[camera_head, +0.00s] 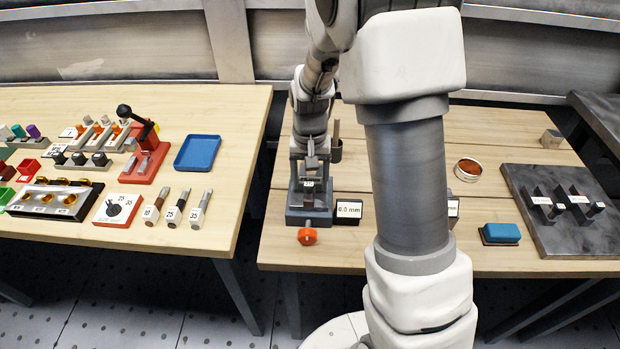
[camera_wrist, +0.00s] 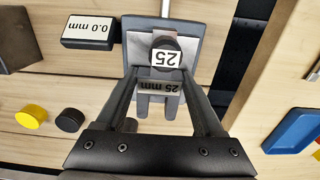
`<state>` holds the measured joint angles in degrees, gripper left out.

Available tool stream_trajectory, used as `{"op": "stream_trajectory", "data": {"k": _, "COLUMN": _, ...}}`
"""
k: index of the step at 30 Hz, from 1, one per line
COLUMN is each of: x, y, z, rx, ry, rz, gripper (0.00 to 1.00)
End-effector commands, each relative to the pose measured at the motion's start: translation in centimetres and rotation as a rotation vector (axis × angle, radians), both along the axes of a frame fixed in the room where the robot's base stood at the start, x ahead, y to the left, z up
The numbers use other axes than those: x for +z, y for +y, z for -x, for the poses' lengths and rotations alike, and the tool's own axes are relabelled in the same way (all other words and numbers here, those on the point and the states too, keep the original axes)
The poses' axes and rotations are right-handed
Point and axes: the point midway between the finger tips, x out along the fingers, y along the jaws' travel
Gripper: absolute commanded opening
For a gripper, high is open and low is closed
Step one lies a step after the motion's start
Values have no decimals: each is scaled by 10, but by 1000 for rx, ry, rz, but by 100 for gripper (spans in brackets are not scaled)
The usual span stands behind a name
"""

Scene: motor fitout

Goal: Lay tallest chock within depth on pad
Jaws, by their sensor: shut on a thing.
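My gripper (camera_wrist: 160,84) is shut on a small grey block (camera_wrist: 160,88) labelled 25 mm. It holds the block over a grey-blue base (camera_head: 308,216), whose plate (camera_wrist: 205,45) also shows in the wrist view. A dark round part labelled 25 (camera_wrist: 165,58) sits just past the block. I cannot tell whether the block touches the base. A readout (camera_wrist: 90,32) beside the base shows 0.0 mm. A dark slab (camera_head: 570,236) at right carries two labelled dark pieces (camera_head: 541,205). A small blue pad-like block (camera_head: 500,233) lies left of it. I cannot tell which one is the pad.
A red knob (camera_head: 307,236) stands before the base. A round copper-coloured dish (camera_head: 468,169) is right of my arm. Yellow (camera_wrist: 32,116) and black (camera_wrist: 69,120) cylinders show in the wrist view. The left table holds a blue tray (camera_head: 197,152) and labelled pieces; a gap separates the tables.

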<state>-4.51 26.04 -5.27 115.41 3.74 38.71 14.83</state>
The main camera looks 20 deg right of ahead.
Motion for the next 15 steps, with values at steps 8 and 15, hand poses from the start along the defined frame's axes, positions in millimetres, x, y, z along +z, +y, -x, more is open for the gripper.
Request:
{"op": "stream_trajectory", "data": {"k": 8, "x": -3, "y": 0, "z": -1, "rx": 0, "ry": -2, "rz": 0, "gripper": 82}}
{"op": "stream_trajectory", "data": {"k": 15, "x": -3, "y": 0, "z": 0, "rx": 0, "ry": -1, "rz": 0, "gripper": 100}}
